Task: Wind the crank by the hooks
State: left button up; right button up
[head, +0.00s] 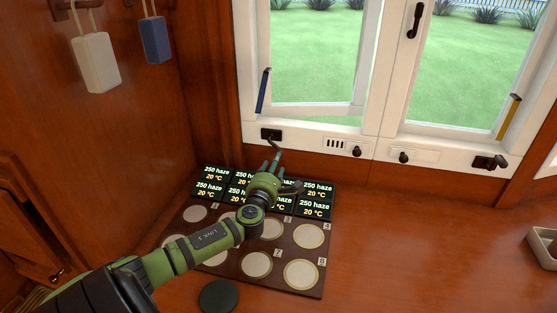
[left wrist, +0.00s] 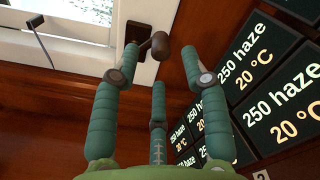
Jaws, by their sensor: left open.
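The crank (head: 271,135) by the hooks is a dark fitting low on the left window's white frame. In the left wrist view, its arm ends in a brown knob (left wrist: 160,46). The hooks (head: 80,5) are on the wooden wall at the upper left, with a cream block (head: 96,62) and a blue block (head: 155,40) hanging there. My left gripper (head: 275,165) is open just below the crank. In the left wrist view, its green fingers (left wrist: 160,82) are spread, with the knob beyond them and nothing held. My right gripper is not in view.
Several dark display tiles (head: 317,208) and a brown board with pale discs (head: 310,273) lie under my left arm. A second crank (head: 490,162) is at the right window. A dark round disc (head: 218,295) lies in front. The wooden surface at right is mostly clear.

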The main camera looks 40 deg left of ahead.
pick_arm(q)
jog(key=b+x, duration=0.1)
jog(key=x, duration=0.3)
jog(key=shift+f, duration=0.15)
jog(key=shift+b+x, duration=0.3)
jog(key=shift+x, duration=0.5)
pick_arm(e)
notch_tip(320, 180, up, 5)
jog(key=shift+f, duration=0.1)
pick_arm(q)
grip_shut()
